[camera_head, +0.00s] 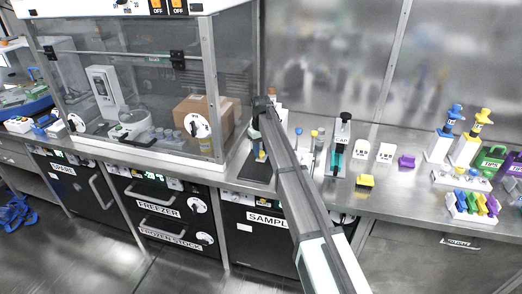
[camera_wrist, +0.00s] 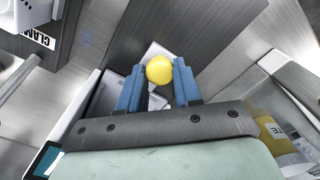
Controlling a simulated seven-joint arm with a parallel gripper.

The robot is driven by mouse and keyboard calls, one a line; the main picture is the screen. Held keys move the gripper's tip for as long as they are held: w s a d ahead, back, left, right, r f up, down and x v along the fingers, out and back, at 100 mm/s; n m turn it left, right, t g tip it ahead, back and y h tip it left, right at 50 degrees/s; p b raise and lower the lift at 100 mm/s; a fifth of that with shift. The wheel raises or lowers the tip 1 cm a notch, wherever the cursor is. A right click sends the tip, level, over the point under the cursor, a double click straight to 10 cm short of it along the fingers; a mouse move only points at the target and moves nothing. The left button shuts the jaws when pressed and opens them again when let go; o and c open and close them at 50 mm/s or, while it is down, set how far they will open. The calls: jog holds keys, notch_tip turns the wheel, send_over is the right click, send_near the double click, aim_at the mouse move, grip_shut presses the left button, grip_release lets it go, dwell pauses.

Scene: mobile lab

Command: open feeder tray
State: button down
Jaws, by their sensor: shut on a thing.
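My gripper (camera_wrist: 157,82) shows in the wrist view, with its two blue fingers on either side of a round yellow knob (camera_wrist: 159,69). It is shut on the knob. Pale flat parts (camera_wrist: 152,52) show around and below the knob, partly hidden by the fingers; I take them to be the feeder tray, but no label on it can be read. In the head view my arm reaches to the bench beside the glass enclosure and hides most of this spot.
A glass-fronted enclosure (camera_head: 140,95) stands left of my arm. A holder marked CAP (camera_head: 342,140), a yellow block (camera_head: 365,181) and a purple block (camera_head: 407,161) stand to the right. The wrist view shows a partly cut-off label (camera_wrist: 38,37) and a yellow-labelled container (camera_wrist: 275,132).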

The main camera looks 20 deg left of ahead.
jog(key=shift+s, duration=0.1)
jog(key=s, duration=1.4)
jog(key=shift+s, duration=0.25)
jog(key=c, duration=0.8)
grip_release()
jog(key=shift+w, duration=0.1)
notch_tip(320, 180, up, 14)
jog(key=shift+f, duration=0.1)
